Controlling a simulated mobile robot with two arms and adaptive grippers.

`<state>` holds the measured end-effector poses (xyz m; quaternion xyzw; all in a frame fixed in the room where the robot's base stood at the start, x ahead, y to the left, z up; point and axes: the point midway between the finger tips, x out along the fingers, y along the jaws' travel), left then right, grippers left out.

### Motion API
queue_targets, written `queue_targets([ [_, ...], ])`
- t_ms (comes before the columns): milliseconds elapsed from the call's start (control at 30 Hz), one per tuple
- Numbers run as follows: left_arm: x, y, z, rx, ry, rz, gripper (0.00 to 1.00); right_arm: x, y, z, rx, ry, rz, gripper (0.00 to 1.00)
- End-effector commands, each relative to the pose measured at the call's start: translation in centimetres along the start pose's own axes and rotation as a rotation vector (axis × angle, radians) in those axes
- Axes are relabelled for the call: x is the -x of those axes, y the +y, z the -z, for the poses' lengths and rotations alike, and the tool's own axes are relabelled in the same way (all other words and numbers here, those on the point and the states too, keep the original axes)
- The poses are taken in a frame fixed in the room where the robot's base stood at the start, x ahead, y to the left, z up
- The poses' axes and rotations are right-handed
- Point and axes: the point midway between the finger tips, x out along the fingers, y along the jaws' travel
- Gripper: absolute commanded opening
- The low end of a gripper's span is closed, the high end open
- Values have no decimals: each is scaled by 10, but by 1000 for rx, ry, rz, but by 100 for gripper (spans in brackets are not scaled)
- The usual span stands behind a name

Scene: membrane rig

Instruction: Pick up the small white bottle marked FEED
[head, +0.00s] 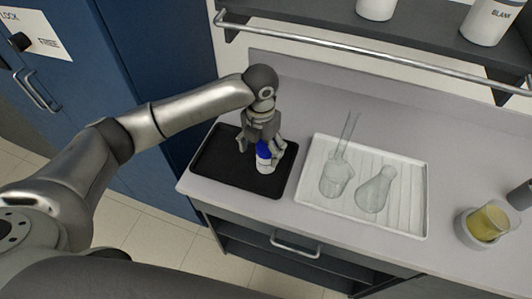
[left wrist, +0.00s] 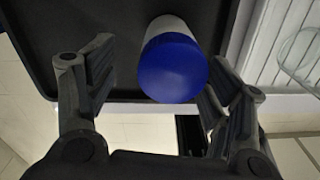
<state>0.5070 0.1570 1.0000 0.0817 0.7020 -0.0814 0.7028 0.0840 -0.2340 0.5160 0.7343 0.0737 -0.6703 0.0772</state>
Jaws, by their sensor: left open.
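A small white bottle with a blue cap (head: 264,160) stands on a black tray (head: 215,165) on the counter. No FEED marking is legible on it in these frames. My left gripper (head: 265,158) is over the bottle, pointing down, with its fingers on either side. In the left wrist view the blue cap (left wrist: 173,68) sits between the two open fingers (left wrist: 160,85), closer to the right finger. A gap shows between the cap and the left finger. My right gripper is in neither view.
A white ribbed tray (head: 408,215) to the right holds a beaker with a rod (head: 336,178) and a flask (head: 375,190). A container of yellow liquid (head: 488,223) stands at far right. A metal rail (head: 350,52) and shelf with a BLANK bottle (head: 490,20) are behind.

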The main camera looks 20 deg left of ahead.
Motion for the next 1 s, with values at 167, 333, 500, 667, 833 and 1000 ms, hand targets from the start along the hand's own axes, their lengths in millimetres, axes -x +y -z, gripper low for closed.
queue_targets([
  [167,-13,-4,-3,-1,3,1,74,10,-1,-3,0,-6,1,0],
  [333,-37,-8,-8,1,4,0,74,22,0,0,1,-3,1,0],
  [500,-53,-8,-8,0,0,0,74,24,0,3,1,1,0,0],
  [667,-55,-8,-8,-1,-1,-1,74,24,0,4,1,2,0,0],
  [833,-55,-8,-8,-1,-1,-1,62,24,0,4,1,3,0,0],
  [1000,-54,-8,-8,-1,-1,-1,40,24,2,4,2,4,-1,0],
])
